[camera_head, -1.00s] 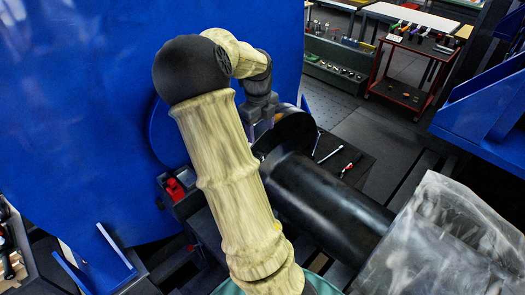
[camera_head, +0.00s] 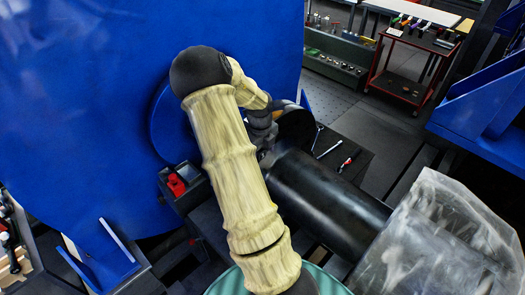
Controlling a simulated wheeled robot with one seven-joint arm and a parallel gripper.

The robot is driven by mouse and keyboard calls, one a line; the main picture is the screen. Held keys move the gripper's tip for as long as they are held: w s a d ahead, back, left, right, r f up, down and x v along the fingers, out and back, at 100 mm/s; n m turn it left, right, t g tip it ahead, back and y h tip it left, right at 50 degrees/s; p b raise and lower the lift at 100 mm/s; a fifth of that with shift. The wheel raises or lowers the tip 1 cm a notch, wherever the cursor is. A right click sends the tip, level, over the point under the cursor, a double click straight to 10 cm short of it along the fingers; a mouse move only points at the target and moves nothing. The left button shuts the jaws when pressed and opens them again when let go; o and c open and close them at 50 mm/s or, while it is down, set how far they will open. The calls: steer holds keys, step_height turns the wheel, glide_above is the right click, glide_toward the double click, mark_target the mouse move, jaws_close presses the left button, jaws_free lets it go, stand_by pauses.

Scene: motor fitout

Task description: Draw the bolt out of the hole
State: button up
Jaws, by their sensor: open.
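My gripper (camera_head: 264,138) shows only in part, as a dark end of my arm at the rim of the black motor's round flange (camera_head: 297,125). My arm bends down to it from above and covers much of the spot. Its jaws are open, but the fingertips are hard to make out. The black cylindrical motor body (camera_head: 330,205) lies to the right of my arm, its flange turned toward the big blue panel (camera_head: 100,90). I cannot make out the bolt or its hole; both are hidden or too small to tell.
A red part (camera_head: 176,185) sits in a dark holder left of my arm. Hand tools, one a red-handled tool (camera_head: 346,164), lie on a dark surface behind the motor. A clear, crumpled wrapped block (camera_head: 430,240) stands front right. A red cart (camera_head: 405,75) stands farther back.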

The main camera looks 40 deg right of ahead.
jaws_close()
steer(key=shift+s+d, duration=0.1)
steer(key=shift+s, duration=0.5)
steer(key=shift+s+b, duration=0.3)
steer(key=shift+s, duration=0.45)
steer(key=shift+s, duration=0.1)
steer(key=shift+s, duration=0.6)
steer(key=shift+s+d, duration=0.1)
steer(key=shift+s, duration=0.1)
